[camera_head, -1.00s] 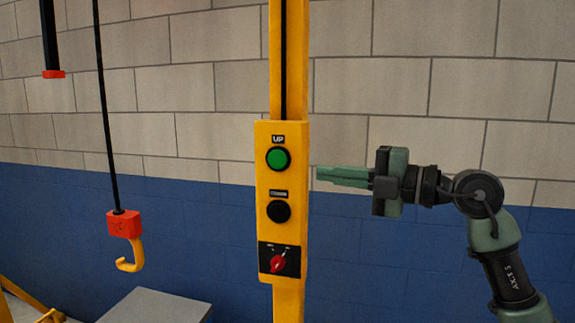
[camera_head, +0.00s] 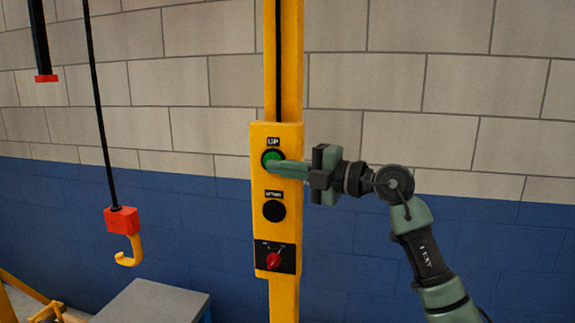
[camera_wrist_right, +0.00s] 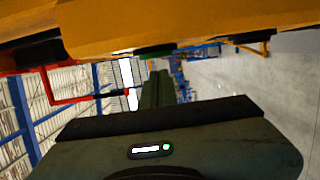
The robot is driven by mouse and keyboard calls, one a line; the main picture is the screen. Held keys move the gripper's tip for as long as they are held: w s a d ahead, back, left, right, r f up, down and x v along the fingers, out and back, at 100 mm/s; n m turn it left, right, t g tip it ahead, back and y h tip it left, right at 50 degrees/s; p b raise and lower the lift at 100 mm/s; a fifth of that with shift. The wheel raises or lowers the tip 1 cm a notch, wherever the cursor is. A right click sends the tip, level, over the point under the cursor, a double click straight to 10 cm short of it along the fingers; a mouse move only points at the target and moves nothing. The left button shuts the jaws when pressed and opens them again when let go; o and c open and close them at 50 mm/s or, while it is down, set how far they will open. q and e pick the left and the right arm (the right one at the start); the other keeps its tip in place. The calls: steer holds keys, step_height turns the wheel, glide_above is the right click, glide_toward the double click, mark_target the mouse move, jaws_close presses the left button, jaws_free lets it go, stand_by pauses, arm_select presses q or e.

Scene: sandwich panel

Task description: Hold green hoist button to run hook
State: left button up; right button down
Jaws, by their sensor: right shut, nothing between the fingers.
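The green button (camera_head: 272,155), labelled UP, is at the top of the yellow control panel (camera_head: 260,226). My right gripper (camera_head: 270,166) is shut and empty. Its fingertips are in front of the lower part of the green button, coming from the right. I cannot tell whether they touch it. In the right wrist view the fingers (camera_wrist_right: 157,80) point toward the panel (camera_wrist_right: 210,25), and a sliver of green (camera_wrist_right: 155,50) shows at its edge. The yellow hook (camera_head: 130,252) hangs under a red block (camera_head: 121,220) on a black cable at the left. My left gripper is not in view.
Below the green button are a black button (camera_head: 274,211) and a red rotary switch (camera_head: 273,260). The panel is on a yellow post (camera_head: 290,70). A grey-topped box (camera_head: 155,303) stands below, between hook and post. A block wall is behind.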

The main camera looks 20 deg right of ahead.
steer(key=shift+w+d, duration=0.35)
steer(key=shift+w, duration=0.15)
